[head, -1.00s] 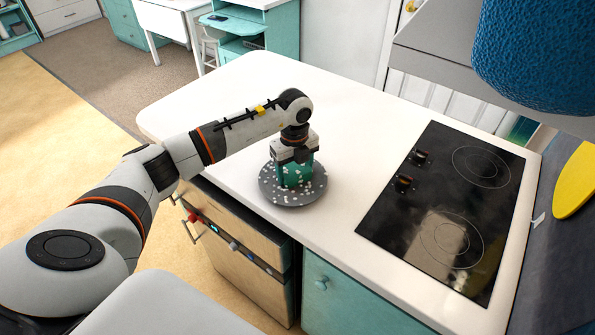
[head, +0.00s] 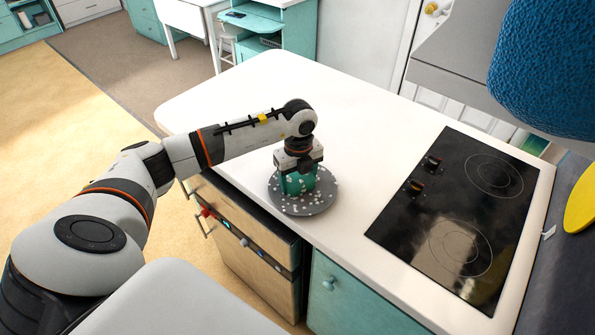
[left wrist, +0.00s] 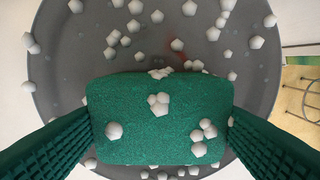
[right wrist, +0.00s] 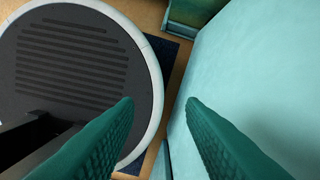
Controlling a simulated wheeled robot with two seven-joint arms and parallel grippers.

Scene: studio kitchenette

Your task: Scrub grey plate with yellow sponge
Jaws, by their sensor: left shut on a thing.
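A round grey plate (head: 318,206) lies on the white counter near its front edge, dotted with white bits. It also shows in the left wrist view (left wrist: 60,75), with a faint reddish smear near the middle. The sponge (head: 293,187) looks green, not yellow. My left gripper (head: 299,168) points down over the plate and is shut on the sponge. In the left wrist view the sponge (left wrist: 150,118) sits between both green fingers, over the plate, with several bits on it. Its underside is hidden. My right gripper (right wrist: 158,105) is open and empty, and is outside the head view.
A black cooktop (head: 455,215) is set in the counter at the right, under a grey hood (head: 455,70). A blue textured object (head: 545,75) fills the upper right. The white counter (head: 265,90) is clear behind the plate. A teal panel (right wrist: 255,75) is close to my right gripper.

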